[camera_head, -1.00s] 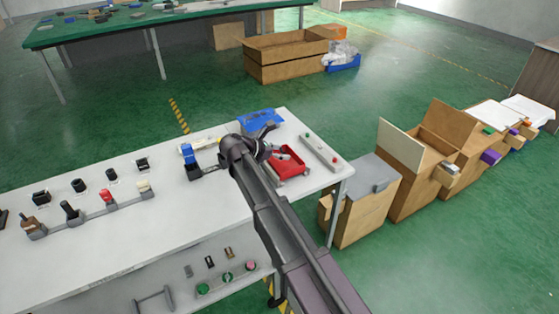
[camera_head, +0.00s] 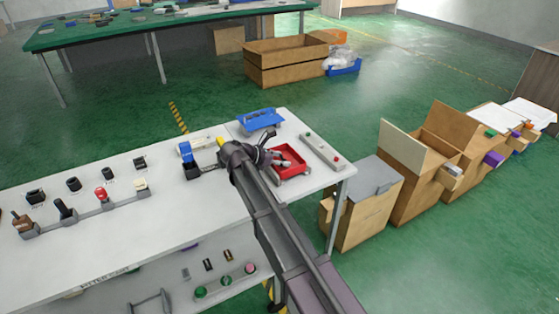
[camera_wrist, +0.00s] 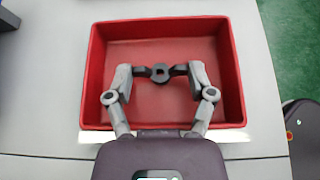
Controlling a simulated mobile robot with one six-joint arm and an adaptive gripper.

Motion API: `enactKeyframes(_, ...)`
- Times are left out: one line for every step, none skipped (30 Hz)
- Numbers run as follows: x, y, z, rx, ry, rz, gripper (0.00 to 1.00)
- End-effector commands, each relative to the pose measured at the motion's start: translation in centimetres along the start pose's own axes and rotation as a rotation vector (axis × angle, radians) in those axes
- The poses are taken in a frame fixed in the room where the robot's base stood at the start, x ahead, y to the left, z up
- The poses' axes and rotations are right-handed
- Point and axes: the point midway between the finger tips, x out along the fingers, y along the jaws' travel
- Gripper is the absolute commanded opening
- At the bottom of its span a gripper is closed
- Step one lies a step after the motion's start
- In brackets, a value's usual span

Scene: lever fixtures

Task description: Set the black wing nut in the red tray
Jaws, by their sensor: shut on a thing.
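The black wing nut (camera_wrist: 160,72) is held between the two grey fingertips of my gripper (camera_wrist: 160,78), one wing toward each finger. In the wrist view it lies over the inside of the red tray (camera_wrist: 165,28). I cannot tell whether it touches the tray floor. In the head view the red tray (camera_head: 303,168) sits near the right end of the white table, and my gripper (camera_head: 278,161) reaches over its left side. The wing nut cannot be made out there.
A blue tray (camera_head: 262,118) lies behind the gripper. A grey bar with buttons (camera_head: 322,150) is right of the red tray. A blue-topped black fixture (camera_head: 188,160) stands to the left. Several lever fixtures line the table farther left.

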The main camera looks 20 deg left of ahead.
Motion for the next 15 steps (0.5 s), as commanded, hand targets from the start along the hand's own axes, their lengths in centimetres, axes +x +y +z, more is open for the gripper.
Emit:
enactKeyframes(0.0,0.0,0.02,0.0,0.0,0.0,0.45)
enactKeyframes(0.01,0.0,0.02,0.0,0.0,0.0,0.45)
enactKeyframes(0.03,0.0,-0.03,0.0,0.0,0.0,0.45)
enactKeyframes(0.07,0.0,-0.09,0.0,0.0,0.0,0.45)
enactKeyframes(0.11,-0.01,-0.17,0.0,0.0,0.0,0.45)
enactKeyframes(0.17,0.0,-0.27,0.0,0.0,0.0,0.45)
enactKeyframes(0.21,-0.01,-0.33,0.0,0.0,0.0,0.45)
enactKeyframes(0.24,-0.01,-0.39,0.0,0.0,0.0,0.45)
enactKeyframes(0.17,-0.01,-0.26,0.0,0.0,0.0,0.82)
enactKeyframes(0.16,-0.01,-0.25,0.0,0.0,0.0,0.91)
enactKeyframes(0.16,-0.01,-0.25,0.0,0.0,0.0,1.0)
enactKeyframes(0.16,-0.01,-0.25,0.0,0.0,0.0,1.0)
enactKeyframes(0.16,-0.01,-0.25,0.0,0.0,0.0,1.0)
enactKeyframes(0.16,-0.01,-0.25,0.0,0.0,0.0,1.0)
enactKeyframes(0.17,-0.01,-0.24,0.0,0.0,0.0,1.0)
